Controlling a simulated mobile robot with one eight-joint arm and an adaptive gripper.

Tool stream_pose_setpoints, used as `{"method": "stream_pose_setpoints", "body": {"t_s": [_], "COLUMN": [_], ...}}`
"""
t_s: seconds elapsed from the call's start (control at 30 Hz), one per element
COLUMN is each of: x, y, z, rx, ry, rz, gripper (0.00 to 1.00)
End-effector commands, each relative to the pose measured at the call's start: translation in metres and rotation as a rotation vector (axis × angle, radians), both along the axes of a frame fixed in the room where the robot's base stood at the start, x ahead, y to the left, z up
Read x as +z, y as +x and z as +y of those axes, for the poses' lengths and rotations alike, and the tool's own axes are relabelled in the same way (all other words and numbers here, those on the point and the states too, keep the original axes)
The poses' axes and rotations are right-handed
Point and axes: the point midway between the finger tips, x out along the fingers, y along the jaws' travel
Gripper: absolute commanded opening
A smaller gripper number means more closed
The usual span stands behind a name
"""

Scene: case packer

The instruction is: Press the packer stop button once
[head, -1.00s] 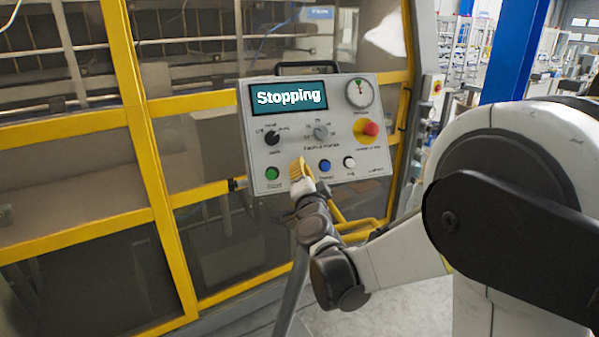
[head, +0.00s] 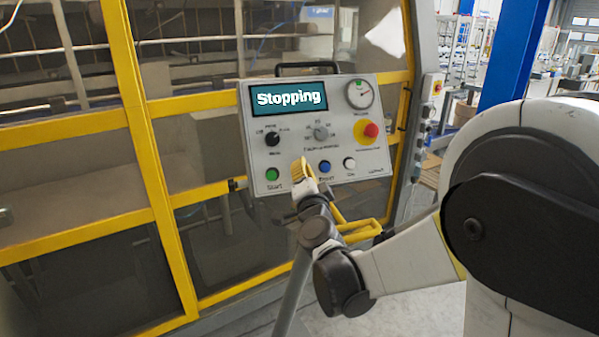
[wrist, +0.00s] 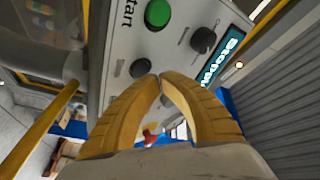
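The grey control panel (head: 345,105) has a display (head: 289,97) reading "Stopping". Its bottom row shows a green Start button (head: 272,174), a blue button (head: 324,167) and a white button (head: 349,163). My gripper (head: 300,163) covers the spot between green and blue in the head view. In the wrist view a dark button (wrist: 140,68), probably the stop button, sits beside the green one (wrist: 158,14); its label is not readable. My yellow fingers (wrist: 160,76) are together and empty, with their tips just beside this dark button. I cannot tell whether they touch the panel.
A red emergency button (head: 370,130) on a yellow plate, a gauge (head: 359,94) and two knobs are higher on the panel. A yellow-framed machine guard (head: 160,225) stands behind and left. A blue post (head: 515,50) is at the right.

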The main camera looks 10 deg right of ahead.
Motion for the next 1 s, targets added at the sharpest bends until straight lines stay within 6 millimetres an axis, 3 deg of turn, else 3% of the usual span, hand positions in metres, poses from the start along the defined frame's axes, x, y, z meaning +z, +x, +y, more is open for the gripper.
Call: {"method": "stream_pose_setpoints", "body": {"t_s": [0.57,1.0], "x": [0.025,0.025], "y": [-0.041,-0.043], "z": [-0.002,-0.002], "rx": [0.000,0.000], "ry": [0.000,0.000], "rz": [0.000,0.000], "gripper": [0.00,0.00]}}
